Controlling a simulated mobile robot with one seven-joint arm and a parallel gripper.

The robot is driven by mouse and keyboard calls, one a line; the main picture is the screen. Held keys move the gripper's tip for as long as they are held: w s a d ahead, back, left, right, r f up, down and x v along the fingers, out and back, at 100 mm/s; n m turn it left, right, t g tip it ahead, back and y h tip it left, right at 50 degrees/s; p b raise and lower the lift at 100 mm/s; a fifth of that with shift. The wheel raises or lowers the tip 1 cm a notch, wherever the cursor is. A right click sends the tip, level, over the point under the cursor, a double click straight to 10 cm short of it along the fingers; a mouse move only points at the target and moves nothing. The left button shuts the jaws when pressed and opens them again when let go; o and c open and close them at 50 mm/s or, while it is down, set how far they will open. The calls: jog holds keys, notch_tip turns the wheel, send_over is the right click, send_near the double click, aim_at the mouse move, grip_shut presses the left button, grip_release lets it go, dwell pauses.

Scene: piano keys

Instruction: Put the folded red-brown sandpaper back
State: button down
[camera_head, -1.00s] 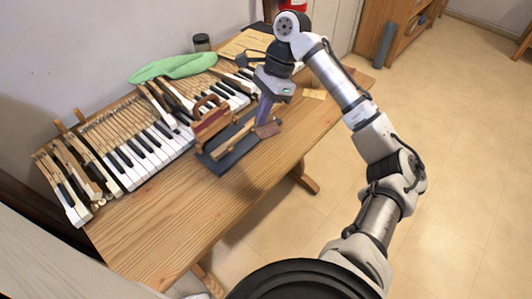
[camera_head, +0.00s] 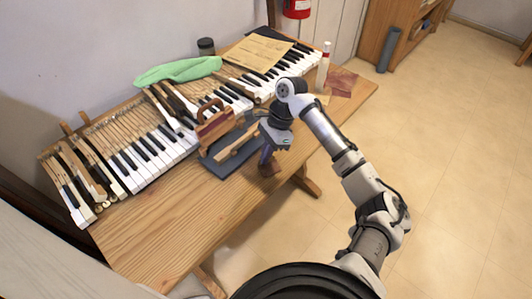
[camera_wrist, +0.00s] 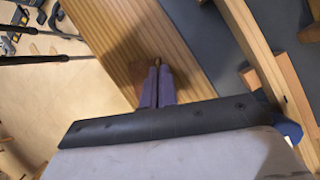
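My gripper (camera_head: 267,156) points down at the front edge of the table, just right of a dark grey board. Its purple fingers (camera_wrist: 156,85) are close together in the wrist view, with a small brown piece between their tips. The piece, apparently the folded red-brown sandpaper (camera_head: 269,168), shows as a brown patch at the fingertips in the head view. It is small and partly hidden, and I cannot tell if it touches the table. A flat red-brown sheet (camera_head: 342,80) lies at the table's far right end.
The dark grey board (camera_head: 222,168) carries a wooden strip (camera_head: 240,143) and stands beside a red-brown handled block (camera_head: 214,128). Piano keys (camera_head: 150,150) line the back, with a green cloth (camera_head: 178,71). A white bottle (camera_head: 323,66) stands right. The front-left tabletop (camera_head: 160,225) is clear.

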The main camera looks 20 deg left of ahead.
jog(key=c, duration=2.1)
grip_release()
jog(key=shift+f, duration=0.1)
jog(key=shift+c, duration=0.2)
jog(key=o, duration=0.4)
jog(key=b+v, duration=0.1)
jog(key=v, duration=1.1)
jog(key=shift+a, duration=0.1)
